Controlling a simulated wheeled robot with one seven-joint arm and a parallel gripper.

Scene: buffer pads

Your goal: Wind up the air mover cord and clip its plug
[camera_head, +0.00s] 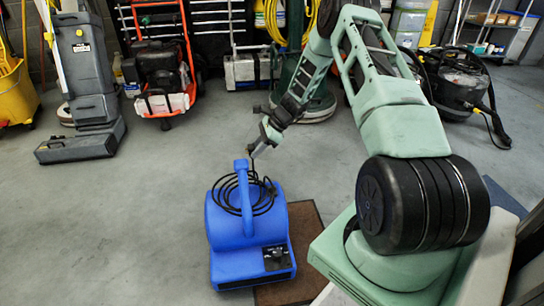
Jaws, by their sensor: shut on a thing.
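The blue air mover (252,232) stands upright on the floor at the lower middle, with a raised blue handle (244,190) on top. Its black cord (266,196) lies in several loose loops around the handle on top of the housing. My gripper (253,152) is just above the handle, shut on a dark piece of the cord that runs down toward the loops. The plug and its clip are too small to make out.
A brown mat (300,225) lies under and beside the air mover. A grey upright floor machine (85,90), an orange-framed machine (160,70) and a black vacuum (462,82) stand farther back. The floor left of the air mover is clear.

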